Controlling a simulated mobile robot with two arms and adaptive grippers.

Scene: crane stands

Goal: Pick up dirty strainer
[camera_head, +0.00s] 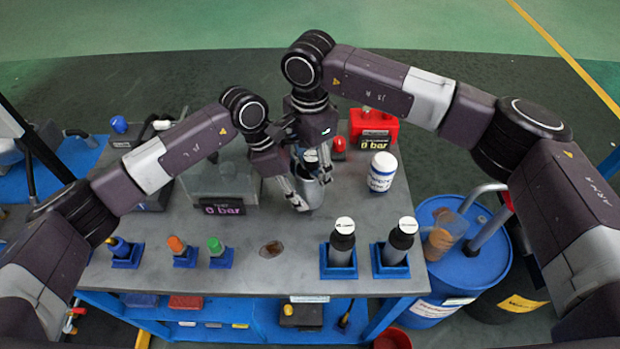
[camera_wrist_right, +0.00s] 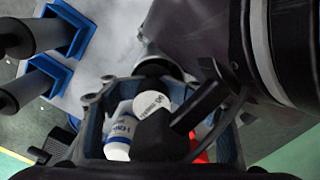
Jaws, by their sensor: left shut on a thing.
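A grey metal canister (camera_head: 312,190) stands tilted at the table's middle, its upper part partly hidden by the arms. My left gripper (camera_head: 304,193) is shut on its body. My right gripper (camera_head: 316,152) is just above the canister, around its top end. In the right wrist view its fingers (camera_wrist_right: 160,130) are apart, with a round white labelled cap (camera_wrist_right: 151,104) and dark stem between them. Two black cylinders with white labelled tops (camera_head: 342,243) (camera_head: 401,240) stand upright in blue holders. I cannot tell which of these is the dirty strainer.
A white jar (camera_head: 382,172) and a red box reading 0 bar (camera_head: 374,130) are to the right. A grey 0 bar unit (camera_head: 218,182) is at left. Small coloured-top tools stand along the front edge. A blue drum (camera_head: 462,262) is beyond the table's right end.

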